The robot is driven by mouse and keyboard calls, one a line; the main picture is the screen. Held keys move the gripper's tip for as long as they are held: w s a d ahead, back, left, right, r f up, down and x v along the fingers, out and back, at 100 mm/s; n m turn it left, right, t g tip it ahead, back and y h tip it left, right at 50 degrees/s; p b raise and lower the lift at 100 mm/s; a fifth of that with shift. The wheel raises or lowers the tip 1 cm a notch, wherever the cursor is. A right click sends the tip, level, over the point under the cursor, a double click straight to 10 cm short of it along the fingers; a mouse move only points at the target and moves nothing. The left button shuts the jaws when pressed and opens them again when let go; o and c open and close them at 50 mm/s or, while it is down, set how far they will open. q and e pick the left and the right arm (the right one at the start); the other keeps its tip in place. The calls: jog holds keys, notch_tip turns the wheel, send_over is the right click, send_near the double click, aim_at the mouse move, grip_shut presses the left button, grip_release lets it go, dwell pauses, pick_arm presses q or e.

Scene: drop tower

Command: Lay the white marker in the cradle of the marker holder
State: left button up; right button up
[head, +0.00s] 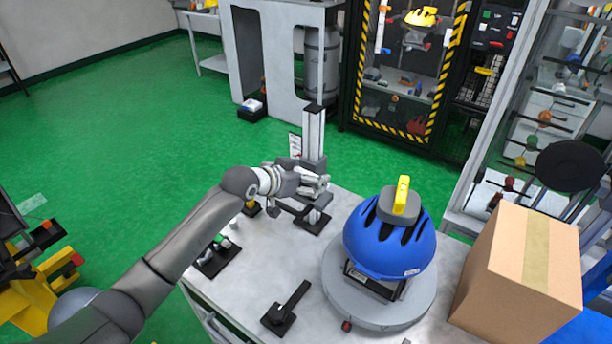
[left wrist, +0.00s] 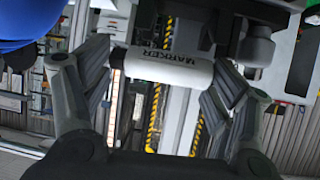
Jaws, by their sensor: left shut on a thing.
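My left gripper (head: 318,184) is over the far end of the grey workbench, at the end of the arm coming in from the left. In the left wrist view the left gripper (left wrist: 165,78) is shut on the white marker (left wrist: 172,67). The marker lies crosswise between the fingers, with its lettering showing upside down. In the head view the gripper mostly hides it. A grey upright column (head: 314,135) stands just behind the gripper, and a black base (head: 313,222) sits below it. I cannot tell for sure which part is the marker holder's cradle. My right gripper is not in view.
A blue helmet (head: 385,240) sits on a round grey turntable (head: 375,308) right of the gripper. A cardboard box (head: 515,275) stands at the right. A black lever fixture (head: 287,308) and a small black stand (head: 217,260) are nearer on the workbench (head: 250,278).

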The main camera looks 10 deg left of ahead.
pick_arm(q)
jog(key=shift+f, duration=0.85)
jog(key=o, duration=0.8)
jog(key=shift+r, duration=0.15)
jog(key=v, duration=1.2)
